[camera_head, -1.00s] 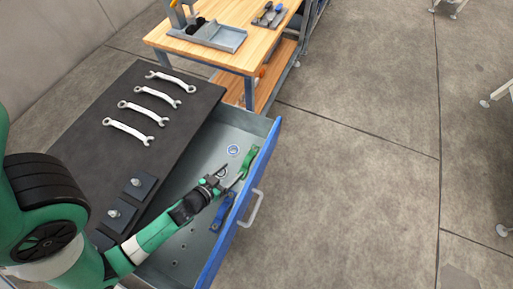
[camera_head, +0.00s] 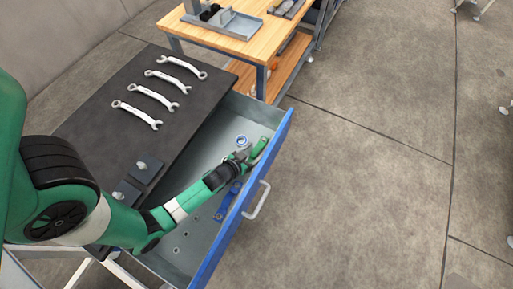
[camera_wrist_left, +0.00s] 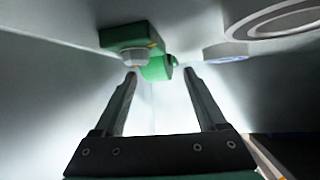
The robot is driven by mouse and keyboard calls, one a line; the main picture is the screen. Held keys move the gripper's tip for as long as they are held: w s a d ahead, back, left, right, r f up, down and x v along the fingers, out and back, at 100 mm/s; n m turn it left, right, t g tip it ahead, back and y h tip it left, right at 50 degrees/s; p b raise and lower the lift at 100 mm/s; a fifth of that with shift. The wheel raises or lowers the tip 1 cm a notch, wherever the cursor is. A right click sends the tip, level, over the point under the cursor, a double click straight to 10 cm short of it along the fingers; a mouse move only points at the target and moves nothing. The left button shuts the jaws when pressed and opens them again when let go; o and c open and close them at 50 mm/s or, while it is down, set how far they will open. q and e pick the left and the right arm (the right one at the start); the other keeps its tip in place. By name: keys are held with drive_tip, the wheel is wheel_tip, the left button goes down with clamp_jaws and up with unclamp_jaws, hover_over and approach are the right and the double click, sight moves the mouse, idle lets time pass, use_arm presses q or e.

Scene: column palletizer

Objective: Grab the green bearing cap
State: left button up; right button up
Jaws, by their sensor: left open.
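The green bearing cap (camera_head: 260,147) lies in the open drawer, against its blue front wall. In the left wrist view the green bearing cap (camera_wrist_left: 132,36) is just beyond the fingertips, at the top centre. My left gripper (camera_head: 247,157) reaches down into the drawer beside the cap and partly hides it. In the left wrist view my left gripper (camera_wrist_left: 160,76) is open, with nothing between its fingers. Whether a fingertip touches the cap I cannot tell. My right gripper is not in view.
The blue drawer front (camera_head: 240,215) stands close beside the gripper. A blue part (camera_head: 227,203) lies in the drawer near my arm, and a ring (camera_head: 242,140) lies beyond it. Several wrenches (camera_head: 160,88) lie on the dark top. A wooden bench (camera_head: 250,42) stands behind.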

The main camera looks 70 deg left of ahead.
use_arm(q)
clamp_jaws()
idle(0.4)
idle(1.0)
